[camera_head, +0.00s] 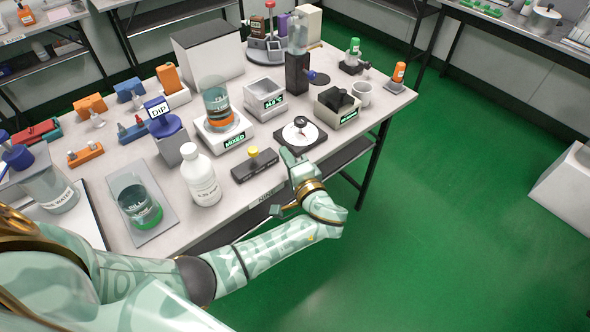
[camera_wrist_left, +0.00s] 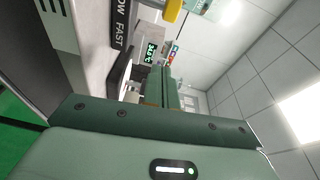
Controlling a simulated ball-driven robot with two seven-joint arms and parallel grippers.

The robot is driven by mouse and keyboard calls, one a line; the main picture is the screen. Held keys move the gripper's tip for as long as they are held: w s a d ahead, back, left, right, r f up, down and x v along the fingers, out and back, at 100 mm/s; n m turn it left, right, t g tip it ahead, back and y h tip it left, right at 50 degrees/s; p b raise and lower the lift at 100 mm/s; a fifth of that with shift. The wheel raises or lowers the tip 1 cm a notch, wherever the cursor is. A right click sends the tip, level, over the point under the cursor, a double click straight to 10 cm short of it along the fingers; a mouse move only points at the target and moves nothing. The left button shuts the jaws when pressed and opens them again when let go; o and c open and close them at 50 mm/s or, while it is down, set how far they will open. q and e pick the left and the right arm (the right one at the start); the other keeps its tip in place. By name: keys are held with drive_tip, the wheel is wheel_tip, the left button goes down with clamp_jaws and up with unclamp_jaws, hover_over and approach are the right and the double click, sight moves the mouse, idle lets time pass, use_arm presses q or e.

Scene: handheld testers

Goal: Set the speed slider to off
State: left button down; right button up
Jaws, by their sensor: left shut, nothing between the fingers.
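The speed slider is a dark box (camera_head: 257,168) at the table's front edge with a yellow knob (camera_head: 253,152) standing up from it, near the middle of its length in the head view. In the left wrist view the yellow knob (camera_wrist_left: 173,9) is cut by the top edge, near a dark label strip (camera_wrist_left: 122,24) reading "FAST" and part of another word. My left gripper (camera_head: 289,157) is shut and empty, just right of the slider box and apart from the knob. Its fingers also show in the left wrist view (camera_wrist_left: 163,76). My right gripper is in no view.
A round dial on a white plate (camera_head: 314,140) stands close behind my left gripper. A white bottle (camera_head: 202,182) stands left of the slider. A beaker on a "MIXED" stand (camera_head: 222,137) is behind it. The floor in front of the table is clear.

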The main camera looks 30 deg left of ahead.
sight(254, 156)
use_arm(q)
drive_tip(key=shift+x, duration=1.05)
drive_tip(key=shift+s+a+f, duration=0.1)
drive_tip(key=shift+s+a, duration=1)
drive_tip(key=shift+a, duration=0.15)
drive_tip(key=shift+s+a, duration=0.15)
drive_tip(key=shift+a+f, duration=0.1)
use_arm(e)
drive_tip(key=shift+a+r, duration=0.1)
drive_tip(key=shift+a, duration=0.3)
use_arm(q)
drive_tip(key=shift+s+p, duration=0.2)
drive_tip(key=shift+p, duration=0.1)
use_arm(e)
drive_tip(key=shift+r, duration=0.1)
